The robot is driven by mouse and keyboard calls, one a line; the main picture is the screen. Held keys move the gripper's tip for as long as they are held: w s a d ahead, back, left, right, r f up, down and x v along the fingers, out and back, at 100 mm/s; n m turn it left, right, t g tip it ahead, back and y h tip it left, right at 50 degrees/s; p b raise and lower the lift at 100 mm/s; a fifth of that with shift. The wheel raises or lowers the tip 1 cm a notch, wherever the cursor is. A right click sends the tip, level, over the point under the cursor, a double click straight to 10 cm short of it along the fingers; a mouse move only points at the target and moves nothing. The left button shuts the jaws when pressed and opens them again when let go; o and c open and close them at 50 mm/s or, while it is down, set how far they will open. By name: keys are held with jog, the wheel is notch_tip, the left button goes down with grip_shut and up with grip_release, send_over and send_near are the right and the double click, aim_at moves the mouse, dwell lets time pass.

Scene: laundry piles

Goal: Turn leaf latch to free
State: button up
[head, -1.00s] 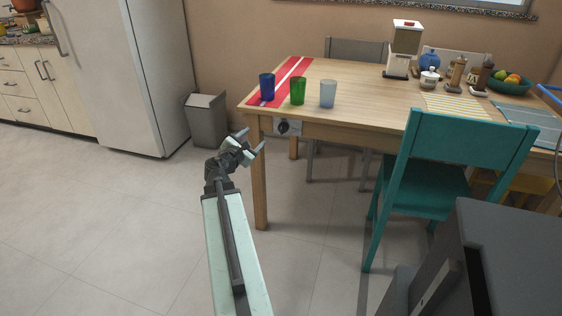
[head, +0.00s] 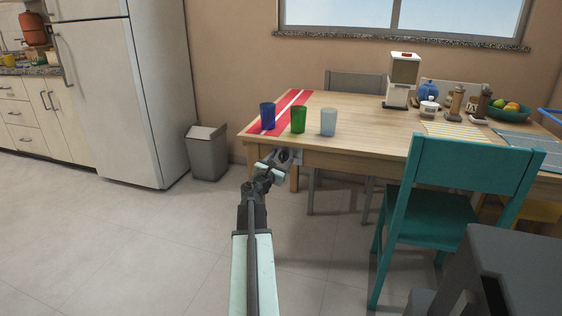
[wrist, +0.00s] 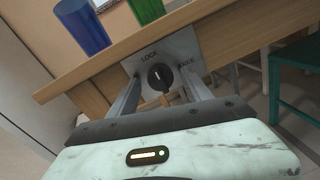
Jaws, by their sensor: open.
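The leaf latch is a black round knob (wrist: 160,77) on a pale plate (wrist: 188,44) on the table's edge, below the top. The plate reads LOCK on the left and FREE on the right. A light mark on the knob points up, nearer LOCK. My gripper (wrist: 161,84) is open, with one finger on each side of the knob in the wrist view. I cannot tell whether the fingers touch it. In the head view my gripper (head: 280,157) is at the latch plate (head: 297,157) under the table's near left corner and partly hides it.
On the wooden table (head: 365,128), a blue cup (head: 267,116), a green cup (head: 298,119) and a clear cup (head: 328,122) stand above the latch. A teal chair (head: 465,170) is to the right. A grey bin (head: 207,155) is to the left. The floor at left is clear.

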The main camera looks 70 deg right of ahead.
grip_shut()
jog(key=shift+m, duration=0.3)
jog(key=m+p, duration=0.1)
jog(key=m, duration=0.2)
jog(key=shift+r, duration=0.1)
jog(key=m, duration=0.4)
jog(key=shift+s+m+t+y+p, duration=0.1)
jog(key=shift+m+t+y+p, duration=0.2)
jog(key=shift+m, duration=0.1)
jog(key=m, duration=0.4)
jog(key=shift+s+m+t+p, duration=0.1)
jog(key=shift+m+t+p, duration=0.25)
jog(key=shift+m, duration=1.95)
